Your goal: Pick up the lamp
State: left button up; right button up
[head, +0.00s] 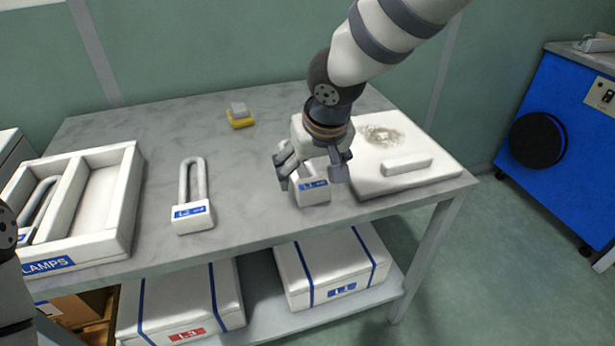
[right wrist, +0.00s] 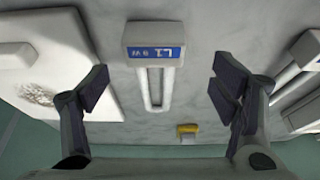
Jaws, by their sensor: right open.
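A white lamp (head: 312,191) with a blue label stands out below my right gripper (head: 315,175) in the head view; its tube is mostly hidden by the gripper. In the right wrist view the same lamp (right wrist: 153,52), labelled L1 9W, lies on the table with its U-shaped tube pointing between the fingers. My right gripper (right wrist: 158,90) is open and its fingers are apart on either side of the tube, touching nothing that I can make out. A second lamp (head: 194,214) lies to the left on the table. My left gripper is not in view.
A white tray (head: 130,205) marked LAMPS holds another lamp (head: 38,205) in its left compartment. A white board (head: 370,180) with a dark smudge and a pale block (head: 407,165) is close on the right. A yellow sponge-like block (head: 240,120) sits at the back. Boxes (head: 330,265) fill the lower shelf.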

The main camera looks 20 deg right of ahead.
aim_at(312, 181)
jog(key=x, duration=0.5)
jog(key=shift+w+d+f+b, duration=0.25)
jog(key=shift+d+f+b, duration=0.05)
jog(key=shift+f+b, duration=0.1)
jog(key=shift+r, duration=0.2)
jog(key=c, duration=1.3)
jog(key=shift+c, duration=0.2)
